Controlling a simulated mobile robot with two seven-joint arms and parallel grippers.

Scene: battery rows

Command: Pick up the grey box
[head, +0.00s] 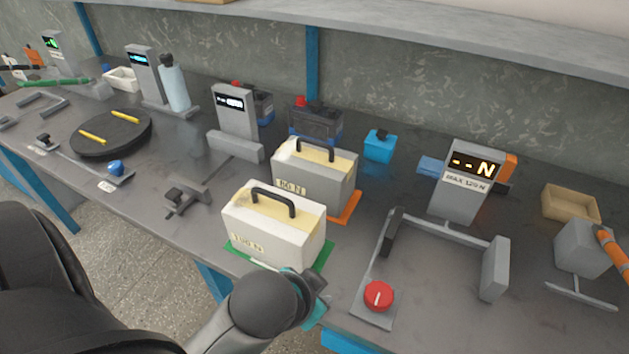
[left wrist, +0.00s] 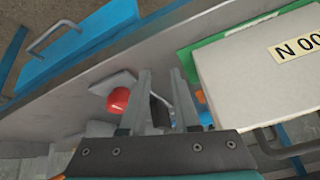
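The grey box (head: 322,184) stands upright on an orange mat (head: 345,209) in the head view. It has a yellowish top, a black handle and a label that seems to read 60 N. A white box (head: 262,238) on a green mat (head: 324,256) stands in front of it and hides part of its lower front. My left gripper (head: 312,288) is low at the front right corner of the white box, apart from the grey box. In the left wrist view its two fingers (left wrist: 162,78) stand apart with nothing held between them. My right gripper is not in view.
The white box (left wrist: 270,75) fills the right of the left wrist view. A metal frame with a red knob (head: 379,296) and a display stand (head: 465,185) are to the right. A blue box (head: 379,147) and a dark battery (head: 316,122) stand behind the grey box.

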